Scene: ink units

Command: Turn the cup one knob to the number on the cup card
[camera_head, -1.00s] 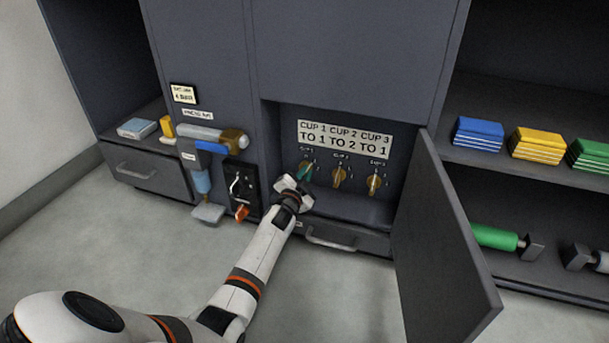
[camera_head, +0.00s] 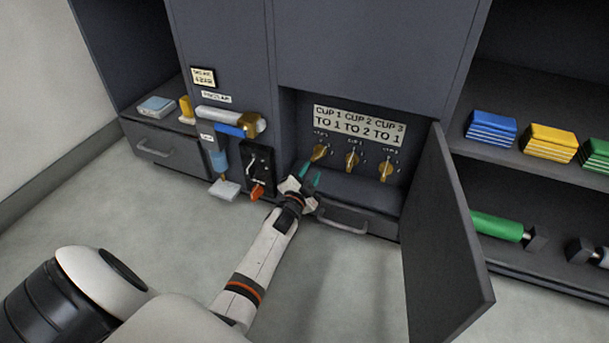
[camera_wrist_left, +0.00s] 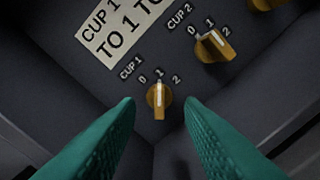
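The cup card (camera_head: 359,125) reads CUP 1 TO 1, CUP 2 TO 2, CUP 3 TO 1. The cup one knob (camera_head: 319,152) is the leftmost of three yellow knobs in the recess. In the left wrist view, the cup one knob (camera_wrist_left: 159,101) stands upright, its white mark pointing at 1. My left gripper (camera_head: 310,174) is below and in front of this knob in the head view. Its teal fingers are open, apart and empty, also in the left wrist view (camera_wrist_left: 160,112), with the knob seen between them. My right gripper is in no view.
The cup two knob (camera_head: 352,160) and cup three knob (camera_head: 386,171) sit to the right. An open door (camera_head: 445,230) stands right of the recess. A drawer handle (camera_head: 342,222) lies below. A black panel with an orange lever (camera_head: 257,191) is on the left.

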